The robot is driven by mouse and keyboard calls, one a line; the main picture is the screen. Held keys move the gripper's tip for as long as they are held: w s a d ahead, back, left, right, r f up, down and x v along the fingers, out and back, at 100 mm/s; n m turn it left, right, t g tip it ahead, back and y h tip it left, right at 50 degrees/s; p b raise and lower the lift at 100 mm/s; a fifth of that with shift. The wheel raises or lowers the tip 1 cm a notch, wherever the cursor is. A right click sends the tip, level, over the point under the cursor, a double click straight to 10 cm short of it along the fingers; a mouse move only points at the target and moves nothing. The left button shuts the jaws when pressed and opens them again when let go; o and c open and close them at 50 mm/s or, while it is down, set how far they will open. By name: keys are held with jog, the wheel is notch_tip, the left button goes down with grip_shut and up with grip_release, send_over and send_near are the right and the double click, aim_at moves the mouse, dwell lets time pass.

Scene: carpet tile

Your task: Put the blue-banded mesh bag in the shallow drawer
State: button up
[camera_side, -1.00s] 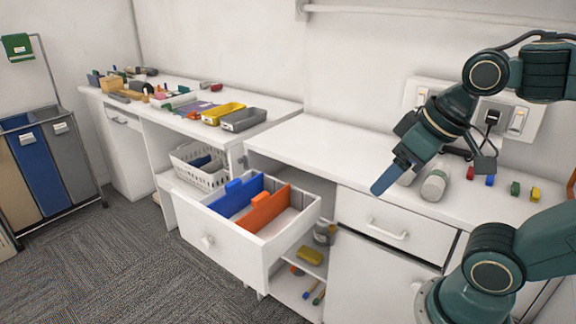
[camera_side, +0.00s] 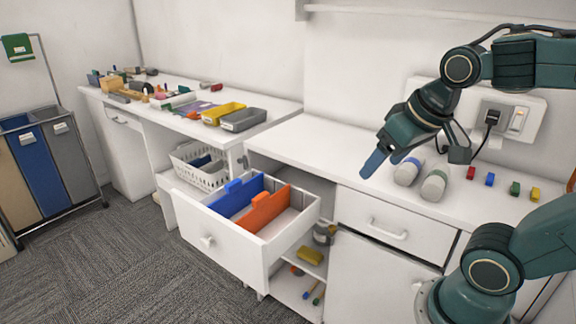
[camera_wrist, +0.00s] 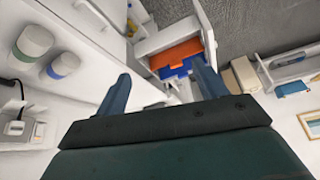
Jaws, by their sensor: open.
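The blue-banded bag (camera_side: 407,172) lies on the white counter, a pale rounded bundle with a blue band; it also shows in the wrist view (camera_wrist: 64,66). A similar bag with a green band (camera_side: 433,185) lies just right of it. My gripper (camera_side: 374,163) is open and empty, above the counter left of the blue-banded bag and apart from it; its two fingers show in the wrist view (camera_wrist: 160,76). A pulled-out drawer (camera_side: 240,245) holds blue and orange dividers. Mesh texture is too small to tell.
Small coloured blocks (camera_side: 490,180) stand right of the bags, near a wall socket (camera_side: 497,115). The counter's left part (camera_side: 310,140) is clear. Below it, an open shelf holds small items, including a yellow one (camera_side: 310,256). A white basket (camera_side: 200,168) stands left.

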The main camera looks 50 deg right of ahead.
jog(key=w+d+m+h, duration=0.2)
jog(key=w+d+m, duration=0.25)
jog(key=d, duration=0.25)
jog(key=m+g+h, duration=0.3)
jog(key=m+g, duration=0.2)
jog(key=m, duration=0.6)
send_near(412, 160)
jog(key=shift+n+v, duration=0.25)
jog(key=shift+v, duration=0.55)
jog(key=shift+d, duration=0.1)
jog(key=x, duration=0.8)
jog(key=shift+f, duration=0.3)
jog(key=shift+d+f, duration=0.1)
